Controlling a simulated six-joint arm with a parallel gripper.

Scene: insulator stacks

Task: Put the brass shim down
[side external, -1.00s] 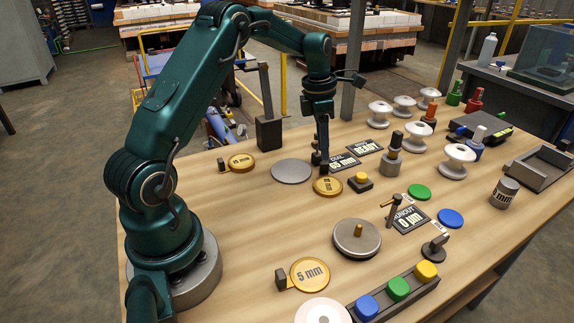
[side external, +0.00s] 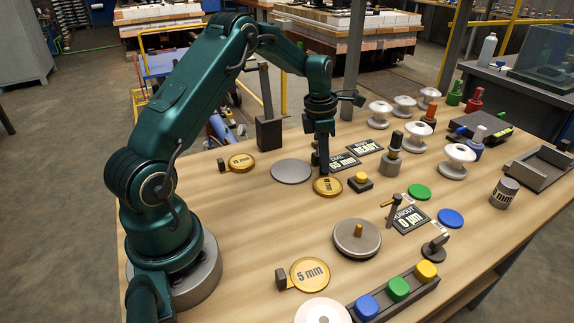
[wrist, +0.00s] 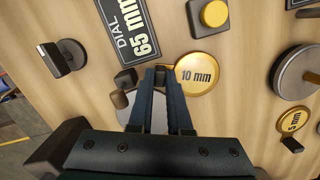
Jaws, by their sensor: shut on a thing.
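The brass shim (side external: 327,187), a round disc marked 10 mm in the wrist view (wrist: 200,76), lies flat at table height right of a grey disc (side external: 291,171). My gripper (side external: 322,169) points straight down at the shim's far edge. Its fingers, also in the wrist view (wrist: 160,76), are shut on the shim's grip block, which they mostly hide. I cannot tell any gap under the shim. Two other brass shims, 15 mm (side external: 240,162) and 5 mm (side external: 309,274), lie apart on the table.
The DIAL 65 mm card (side external: 342,163) and a yellow button (side external: 361,180) are close beside the shim. A round pedestal with a brass pin (side external: 357,240) stands nearer the front. A dark post (side external: 268,130) stands behind the grey disc. Wood is clear between the shim and the pedestal.

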